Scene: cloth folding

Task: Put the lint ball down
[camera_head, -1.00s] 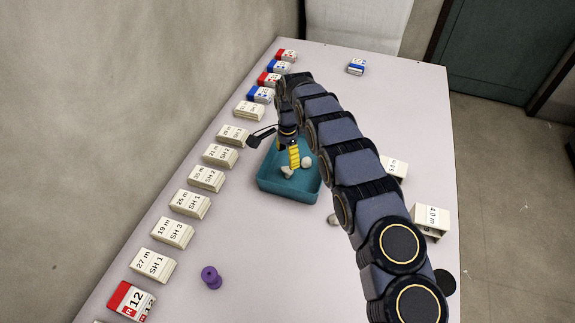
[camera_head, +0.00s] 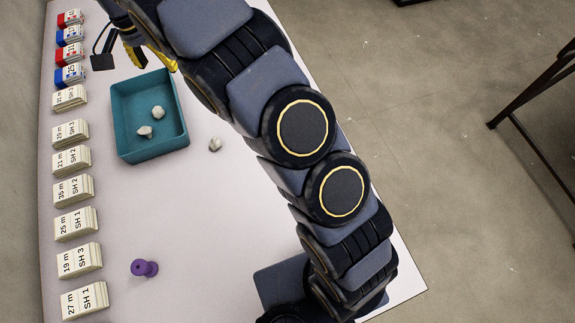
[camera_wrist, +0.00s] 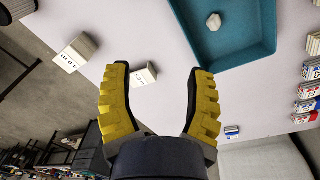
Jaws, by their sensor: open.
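Two whitish lint balls lie apart inside the teal tray (camera_head: 119,118), one near its middle (camera_head: 158,112) and one lower left of it (camera_head: 145,131). A third lint ball (camera_head: 215,144) lies on the table just right of the tray. My gripper (camera_head: 155,62) is raised beyond the tray's upper edge, partly hidden by my arm. In the wrist view my yellow-padded gripper fingers (camera_wrist: 160,92) are spread wide with nothing between them. The tray (camera_wrist: 200,35) and one lint ball (camera_wrist: 214,21) show ahead of the fingers there.
Labelled card stacks (camera_head: 73,191) line the table's left edge, with red and blue ones at the far end. A purple spool (camera_head: 144,268) stands near the front. White boxes (camera_wrist: 76,50) show in the wrist view. The table between spool and tray is clear.

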